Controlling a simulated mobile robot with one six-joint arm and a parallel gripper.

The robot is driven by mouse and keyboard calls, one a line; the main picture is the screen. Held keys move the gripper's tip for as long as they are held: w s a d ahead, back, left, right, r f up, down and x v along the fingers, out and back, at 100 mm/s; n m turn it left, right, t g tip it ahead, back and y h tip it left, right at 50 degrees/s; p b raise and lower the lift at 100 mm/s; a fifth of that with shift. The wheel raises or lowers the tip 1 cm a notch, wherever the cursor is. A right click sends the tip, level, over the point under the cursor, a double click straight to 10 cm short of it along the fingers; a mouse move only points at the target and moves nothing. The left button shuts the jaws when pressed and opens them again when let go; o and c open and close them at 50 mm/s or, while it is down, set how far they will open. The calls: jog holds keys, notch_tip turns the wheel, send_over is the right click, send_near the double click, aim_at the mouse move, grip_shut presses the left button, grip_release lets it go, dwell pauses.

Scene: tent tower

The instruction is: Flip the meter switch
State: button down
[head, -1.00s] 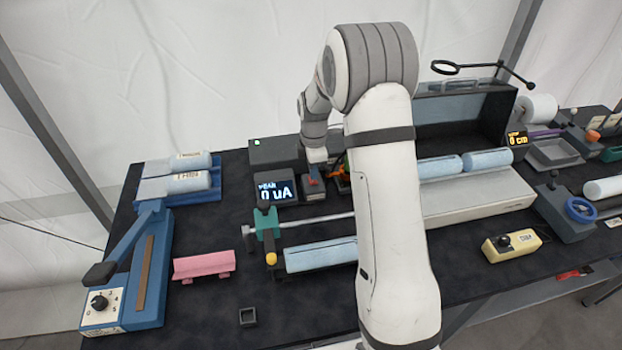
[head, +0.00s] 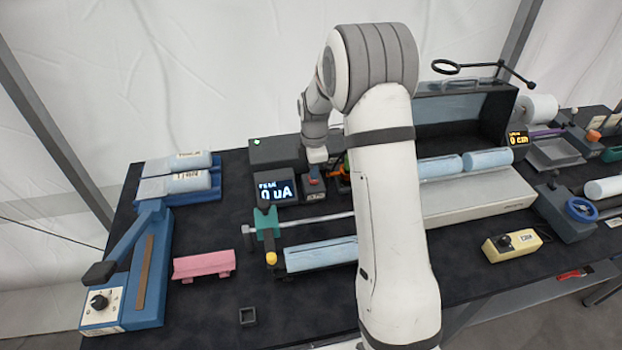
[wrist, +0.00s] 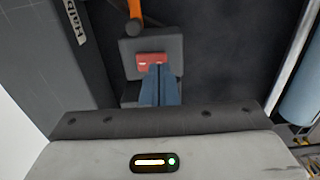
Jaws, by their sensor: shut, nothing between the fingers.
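The meter switch is a small dark box (head: 313,194) with a red rocker (wrist: 152,59) on top. It stands on the black table beside a meter display (head: 275,190) that reads 0 uA. My gripper (wrist: 158,70) is shut and empty, with its blue fingertips at the near edge of the red rocker in the wrist view. They look to be touching or very close to it; I cannot tell which. In the head view my gripper (head: 314,176) is right above the switch box and covers part of it.
A dark box with a green light (head: 257,142) stands behind the meter. An orange part (wrist: 135,10) lies close to the switch. A metal rod on a teal clamp (head: 266,226) and a blue roll (head: 320,255) are in front. My arm hides the table's middle.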

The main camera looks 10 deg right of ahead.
jog(key=shift+f+b, duration=0.6)
jog(key=shift+f, duration=0.3)
jog(key=shift+r, duration=0.15)
jog(key=shift+r+p, duration=1.9)
jog(key=shift+r, duration=1.5)
jog(key=shift+r, duration=0.15)
jog(key=s+r+m+t+b, duration=0.1)
jog(key=s+r+m, duration=0.55)
jog(key=s, duration=0.45)
jog(key=s+r+m+t+b, duration=0.1)
jog(key=s+r+m, duration=0.55)
jog(key=s, duration=0.45)
jog(key=s+m+t+b, duration=0.1)
jog(key=s+m, duration=0.4)
jog(key=s, duration=0.4)
jog(key=shift+s+a, duration=0.2)
